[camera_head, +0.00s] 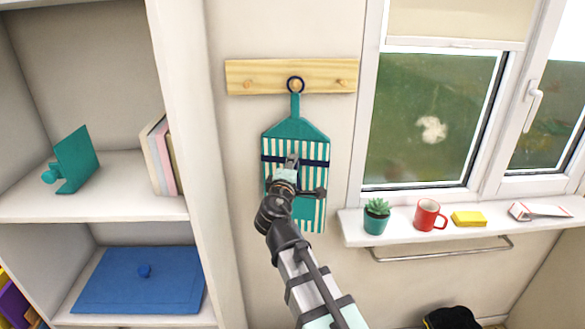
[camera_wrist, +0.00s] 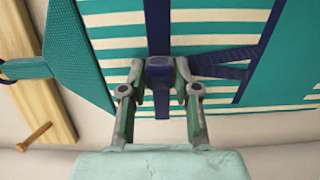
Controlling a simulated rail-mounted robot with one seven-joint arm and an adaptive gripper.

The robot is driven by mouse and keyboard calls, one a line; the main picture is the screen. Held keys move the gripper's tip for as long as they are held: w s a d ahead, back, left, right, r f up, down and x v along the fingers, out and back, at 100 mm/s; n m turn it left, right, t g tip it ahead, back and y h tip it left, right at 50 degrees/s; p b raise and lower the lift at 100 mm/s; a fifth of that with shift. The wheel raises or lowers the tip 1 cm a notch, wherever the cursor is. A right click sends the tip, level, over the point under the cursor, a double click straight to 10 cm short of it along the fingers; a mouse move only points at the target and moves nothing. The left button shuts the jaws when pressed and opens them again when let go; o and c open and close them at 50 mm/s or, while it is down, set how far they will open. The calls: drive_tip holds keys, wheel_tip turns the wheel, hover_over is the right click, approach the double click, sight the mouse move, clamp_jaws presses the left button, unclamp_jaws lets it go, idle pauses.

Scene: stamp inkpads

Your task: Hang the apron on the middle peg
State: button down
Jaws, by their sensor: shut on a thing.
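The teal and cream striped apron (camera_head: 312,147) is upright against the wall below the wooden peg rack (camera_head: 318,72). Its dark blue neck ring (camera_head: 290,91) lines up with the middle peg (camera_head: 295,85), which shows inside the ring. I cannot tell whether the ring rests on the peg or is in front of it. My gripper (camera_head: 291,163) is at the apron's middle. In the wrist view, my gripper (camera_wrist: 160,75) is shut on the dark blue waistband's raised part. The ring is cut off at that view's left edge.
An outer peg (camera_wrist: 35,137) sticks out near the apron in the wrist view. A shelf unit (camera_head: 180,150) stands left. Right, the windowsill (camera_head: 400,235) holds a potted plant (camera_head: 376,216), red mug (camera_head: 429,214) and yellow block (camera_head: 468,219), with a rail (camera_head: 440,255) below.

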idle(0.4)
drive_tip(key=c, duration=0.8)
unclamp_jaws()
drive_tip(key=shift+o, duration=0.2)
drive_tip(key=shift+s, duration=0.1)
